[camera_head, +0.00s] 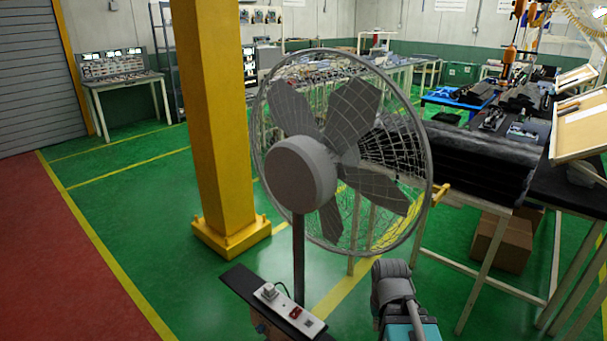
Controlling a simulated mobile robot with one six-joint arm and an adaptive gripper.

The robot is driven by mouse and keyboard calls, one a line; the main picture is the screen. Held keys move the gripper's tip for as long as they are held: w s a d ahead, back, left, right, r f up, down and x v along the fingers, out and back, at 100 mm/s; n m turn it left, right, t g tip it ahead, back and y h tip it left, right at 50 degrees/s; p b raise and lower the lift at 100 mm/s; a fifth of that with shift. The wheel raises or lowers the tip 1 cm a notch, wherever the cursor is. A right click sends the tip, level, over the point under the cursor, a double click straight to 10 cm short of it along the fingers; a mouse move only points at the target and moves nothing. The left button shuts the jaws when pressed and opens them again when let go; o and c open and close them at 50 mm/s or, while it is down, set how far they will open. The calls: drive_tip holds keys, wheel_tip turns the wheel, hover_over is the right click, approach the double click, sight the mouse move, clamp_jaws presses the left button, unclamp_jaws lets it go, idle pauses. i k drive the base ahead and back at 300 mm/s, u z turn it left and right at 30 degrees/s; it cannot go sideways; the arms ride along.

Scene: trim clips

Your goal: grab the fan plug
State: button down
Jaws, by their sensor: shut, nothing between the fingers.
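The fan plug (268,292) is a small light-grey block seated at the left end of a white power strip (311,323). A dark cord curves from near the plug toward the pole of the large grey fan (302,175). The strip lies on a narrow dark board (240,281) at the lower middle. A red part (296,312), perhaps a switch, sits on the strip to the right of the plug. Grey and teal links of my arm show to the right of the strip, apart from the plug. My gripper's fingers are not visible.
The fan's wire cage stands above and behind the strip. A yellow pillar (210,120) with a wide base rises behind on the left. Workbenches and a cardboard box (503,240) are at the right. Green floor (130,210) is clear at the left.

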sight(269, 290)
drive_tip(key=k, duration=1.35)
drive_tip(key=u, duration=0.5)
drive_tip(key=i, duration=1.75)
drive_tip(key=z, duration=0.5)
